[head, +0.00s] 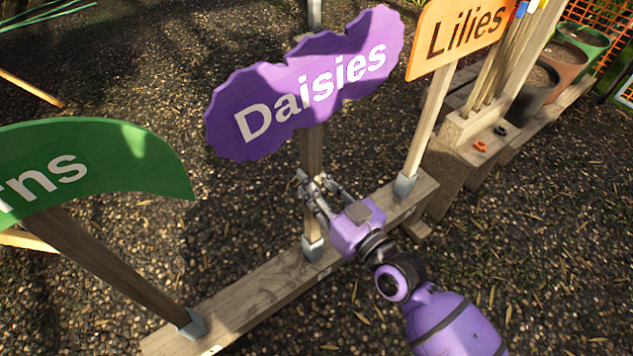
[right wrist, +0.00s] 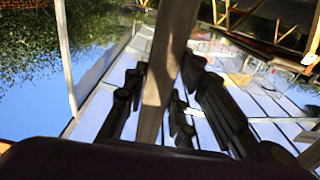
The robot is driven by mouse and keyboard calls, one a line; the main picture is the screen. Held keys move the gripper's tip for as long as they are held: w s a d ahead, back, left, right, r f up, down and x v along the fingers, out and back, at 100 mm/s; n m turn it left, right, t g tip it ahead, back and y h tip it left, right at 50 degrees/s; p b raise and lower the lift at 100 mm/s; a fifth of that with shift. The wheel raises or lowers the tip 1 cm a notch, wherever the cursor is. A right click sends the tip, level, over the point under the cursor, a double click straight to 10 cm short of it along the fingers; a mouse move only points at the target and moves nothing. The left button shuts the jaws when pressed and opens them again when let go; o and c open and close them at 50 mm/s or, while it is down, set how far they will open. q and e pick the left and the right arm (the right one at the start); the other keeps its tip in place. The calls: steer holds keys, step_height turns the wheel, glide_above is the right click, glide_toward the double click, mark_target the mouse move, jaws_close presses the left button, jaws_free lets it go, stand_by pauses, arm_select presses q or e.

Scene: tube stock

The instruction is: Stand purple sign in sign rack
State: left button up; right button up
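The purple sign (head: 305,85), reading "Daisies", stands upright on a wooden post. Its foot is at the grey middle socket (head: 313,248) of the sign rack (head: 255,297), a long wooden beam; how deep it sits I cannot tell. My right gripper (head: 315,190) is at the post, below the board, with a finger on either side. In the right wrist view the post (right wrist: 168,60) runs between the dark fingers. I cannot tell whether both fingers press on it. My left gripper is not in view.
A green sign (head: 100,160) leans outward from the rack's left socket. An orange "Lilies" sign (head: 455,35) stands in the right socket. A wooden stake holder (head: 470,140) and several pots (head: 562,58) stand to the right. Gravel ground in front is clear.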

steer(key=o, duration=0.5)
steer(key=shift+r, duration=0.1)
steer(key=shift+o, duration=0.2)
steer(key=v, duration=1.2)
